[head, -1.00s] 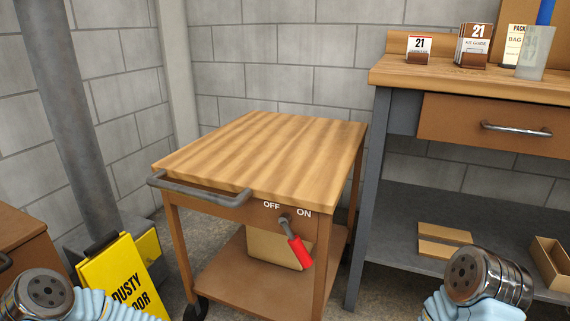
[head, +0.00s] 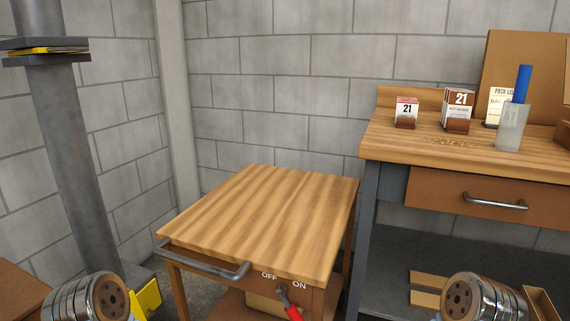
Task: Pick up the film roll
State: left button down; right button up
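A translucent, frosted cylinder with a blue rod rising from its top stands upright on the workbench at the right; it looks like the film roll (head: 511,127). It stands near the bench's front edge. Only the rounded metal parts of my two arms show at the bottom left and bottom right. No fingers of either gripper are in view, and nothing touches the film roll.
A grey column (head: 68,150) is at the left.

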aim_at(515, 113)
jog(key=z, duration=1.3)
jog(key=i+l, duration=0.1)
jog(key=l, duration=0.2)
jog(key=i+l, duration=0.1)
jog(key=l, duration=0.15)
jog(key=u, duration=0.05)
